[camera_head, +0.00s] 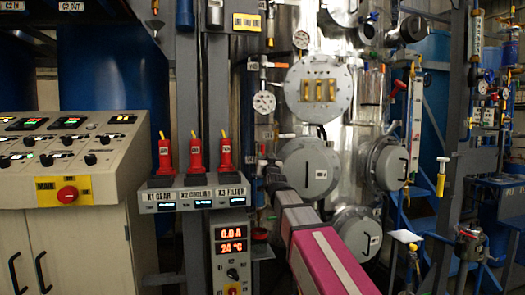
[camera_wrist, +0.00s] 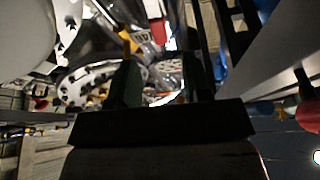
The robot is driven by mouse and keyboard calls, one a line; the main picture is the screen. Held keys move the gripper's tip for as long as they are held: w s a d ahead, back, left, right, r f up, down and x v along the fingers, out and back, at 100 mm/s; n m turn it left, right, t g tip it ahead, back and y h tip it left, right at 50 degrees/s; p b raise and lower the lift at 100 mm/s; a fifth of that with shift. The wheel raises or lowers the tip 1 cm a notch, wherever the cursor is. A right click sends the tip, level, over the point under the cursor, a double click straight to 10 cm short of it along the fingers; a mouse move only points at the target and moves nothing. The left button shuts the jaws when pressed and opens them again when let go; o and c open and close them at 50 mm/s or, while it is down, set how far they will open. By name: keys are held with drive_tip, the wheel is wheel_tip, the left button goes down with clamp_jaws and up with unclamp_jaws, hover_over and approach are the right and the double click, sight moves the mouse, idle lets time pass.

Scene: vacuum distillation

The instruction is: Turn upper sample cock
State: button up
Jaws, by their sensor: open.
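My arm reaches up from the bottom of the head view to the left side of the silver vessel. My gripper (camera_head: 268,172) is small and dark there, beside a little red-topped fitting (camera_head: 262,149) with pale tags near it. I cannot tell for certain which fitting is the upper sample cock. In the wrist view my gripper (camera_wrist: 162,80) has its two dark fingers apart. I cannot tell whether either finger touches anything.
The silver vessel carries round grey flanges (camera_head: 309,166) and dial gauges (camera_head: 264,102). A grey post stands left of the gripper, with a switch box (camera_head: 195,196) bearing three red switches. A control desk (camera_head: 64,195) fills the left. A sight-glass pipe (camera_head: 415,125) stands right.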

sight(263, 150)
drive_tip(key=x, duration=0.8)
drive_tip(key=shift+s, duration=0.1)
drive_tip(key=shift+f, duration=0.1)
clamp_jaws()
